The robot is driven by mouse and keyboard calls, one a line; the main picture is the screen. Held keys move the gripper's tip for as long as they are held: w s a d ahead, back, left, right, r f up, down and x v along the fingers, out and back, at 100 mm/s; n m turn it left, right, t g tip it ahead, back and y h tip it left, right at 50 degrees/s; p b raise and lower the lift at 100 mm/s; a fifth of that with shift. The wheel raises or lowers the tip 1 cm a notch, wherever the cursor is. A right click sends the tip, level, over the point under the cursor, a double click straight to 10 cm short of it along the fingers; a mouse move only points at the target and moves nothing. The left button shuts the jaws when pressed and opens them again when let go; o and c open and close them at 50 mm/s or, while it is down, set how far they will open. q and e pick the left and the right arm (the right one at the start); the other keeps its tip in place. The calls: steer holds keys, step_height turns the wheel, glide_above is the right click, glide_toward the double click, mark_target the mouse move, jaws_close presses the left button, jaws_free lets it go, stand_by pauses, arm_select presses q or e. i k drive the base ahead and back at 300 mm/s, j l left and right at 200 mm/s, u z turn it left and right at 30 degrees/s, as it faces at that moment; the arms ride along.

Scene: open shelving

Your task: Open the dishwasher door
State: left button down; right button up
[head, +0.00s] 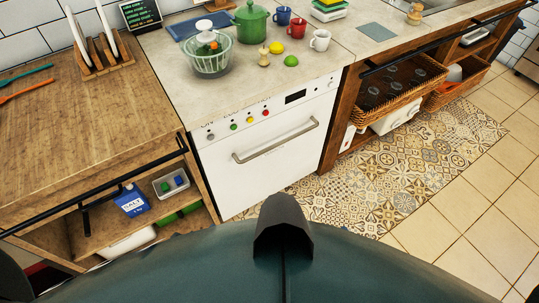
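The dishwasher (270,160) is a white front under the counter in the middle of the head view. Its door looks shut and upright. A long metal bar handle (275,141) runs across the upper part of the door. Above it is a panel with several coloured knobs and a small dark display (295,97). The door's lower part is partly hidden by my own body at the bottom of the view. Neither of my grippers shows in this view, and nothing touches the handle.
Wooden shelving with a blue salt box (131,200) stands left of the dishwasher. Wicker baskets (400,85) sit on open shelves to the right. The counter above holds a green pot (251,22) and a bowl (208,62). Patterned floor (390,180) at the right is clear.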

mark_target(246, 165)
steer(key=i+l+u, duration=0.1)
steer(key=l+u, duration=0.3)
steer(key=l, duration=0.3)
steer(key=l+u, duration=0.4)
steer(key=l, duration=0.25)
steer(key=i+l+u, duration=0.1)
steer(key=l, duration=0.25)
steer(key=i+l+u, duration=0.1)
steer(key=l, duration=0.25)
steer(key=i+l+u, duration=0.15)
steer(key=l, duration=0.2)
